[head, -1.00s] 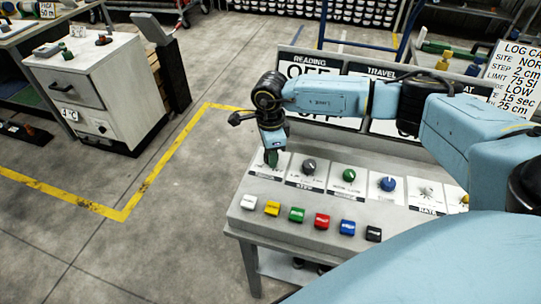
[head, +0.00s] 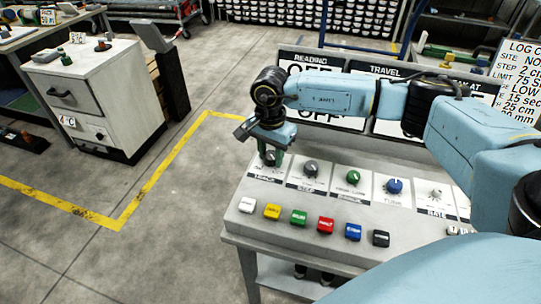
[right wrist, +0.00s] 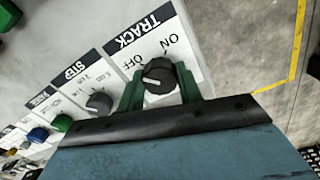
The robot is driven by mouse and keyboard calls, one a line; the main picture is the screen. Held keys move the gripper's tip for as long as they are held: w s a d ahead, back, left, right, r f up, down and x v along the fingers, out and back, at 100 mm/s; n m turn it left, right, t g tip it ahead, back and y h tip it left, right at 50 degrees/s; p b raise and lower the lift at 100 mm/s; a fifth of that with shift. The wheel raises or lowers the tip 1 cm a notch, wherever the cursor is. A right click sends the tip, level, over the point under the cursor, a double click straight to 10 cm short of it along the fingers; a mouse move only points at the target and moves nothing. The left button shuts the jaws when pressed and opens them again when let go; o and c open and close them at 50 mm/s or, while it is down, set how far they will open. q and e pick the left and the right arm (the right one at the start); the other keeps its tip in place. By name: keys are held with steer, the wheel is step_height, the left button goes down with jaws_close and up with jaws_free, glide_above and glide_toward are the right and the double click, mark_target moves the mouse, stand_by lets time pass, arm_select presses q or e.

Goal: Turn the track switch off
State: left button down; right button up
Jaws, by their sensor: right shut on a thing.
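The track switch is a dark round knob (right wrist: 160,76) on a white plate lettered TRACK, with OFF on the left and ON on the right. Its white mark shows on its left side, the side of OFF. My right gripper (head: 271,158) is at the left end of the console (head: 235,225). In the right wrist view its green fingers (right wrist: 160,88) stand on both sides of the knob and are shut on it. In the head view the gripper partly hides the knob. My left gripper is not in view.
The step knob (head: 310,168), a green knob (head: 354,177) and a blue knob (head: 394,186) stand in a row to the right. Coloured buttons, among them a red one (head: 325,226), line the console's front. A reading board (head: 307,68) stands behind. Open floor lies left.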

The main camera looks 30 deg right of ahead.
mark_target(270, 155)
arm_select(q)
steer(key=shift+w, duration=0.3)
arm_select(e)
steer(key=shift+n, duration=0.3)
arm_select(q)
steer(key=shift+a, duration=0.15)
arm_select(e)
steer(key=o, duration=1)
steer(key=shift+r, duration=0.1)
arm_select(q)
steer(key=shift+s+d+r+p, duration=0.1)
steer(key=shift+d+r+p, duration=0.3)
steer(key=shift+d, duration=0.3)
arm_select(e)
step_height(270, 155, up, 13)
steer(key=shift+r, duration=0.15)
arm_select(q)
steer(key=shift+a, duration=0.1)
